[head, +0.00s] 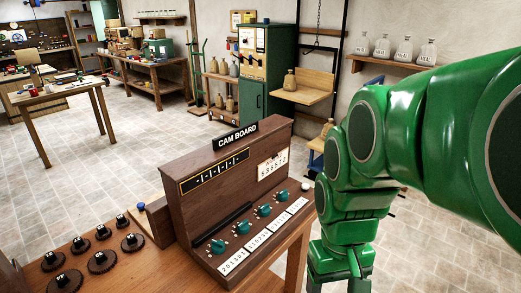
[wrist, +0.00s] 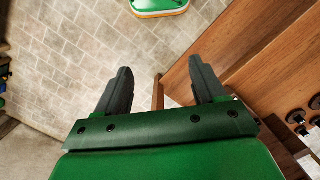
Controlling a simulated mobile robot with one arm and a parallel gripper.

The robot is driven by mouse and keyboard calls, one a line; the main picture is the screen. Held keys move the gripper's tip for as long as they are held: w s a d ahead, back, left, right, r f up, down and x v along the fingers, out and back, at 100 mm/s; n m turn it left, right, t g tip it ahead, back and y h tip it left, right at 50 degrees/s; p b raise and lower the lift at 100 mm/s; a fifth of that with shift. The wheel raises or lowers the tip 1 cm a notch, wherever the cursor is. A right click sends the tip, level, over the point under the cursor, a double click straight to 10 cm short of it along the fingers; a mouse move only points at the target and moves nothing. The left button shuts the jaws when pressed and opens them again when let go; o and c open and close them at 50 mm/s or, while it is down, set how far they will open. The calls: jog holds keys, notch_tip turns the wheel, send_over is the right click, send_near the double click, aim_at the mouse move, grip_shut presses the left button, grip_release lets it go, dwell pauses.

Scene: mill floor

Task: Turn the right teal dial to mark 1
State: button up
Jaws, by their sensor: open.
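The cam board (head: 180,165) is a dark wooden console on a bench, with a row of several teal dials on its sloped front. The right teal dial (head: 282,196) is the one farthest right and back in that row; its pointer setting is too small to read. A white number card lies in front of each dial. My gripper shows in the wrist view (wrist: 160,68) with its two dark fingers apart and nothing between them. It is over the floor beside a wooden bench, clear of the dials. The dials do not show in the wrist view.
Several black knobs (head: 103,232) stand on the bench left of the board. A white knob (head: 306,187) sits at the board's right end, and a blue-topped peg (head: 140,207) at its left. My green arm fills the right side. Open tiled floor lies behind.

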jog(key=w+r+n, duration=0.2)
jog(key=w, duration=0.9)
jog(key=n+t, duration=0.2)
jog(key=n, duration=0.4)
send_over(283, 191)
jog(key=f, duration=1.1)
jog(key=shift+s, duration=0.3)
jog(key=shift+w+f, duration=0.3)
jog(key=shift+f, duration=3.8)
jog(key=c, duration=1.1)
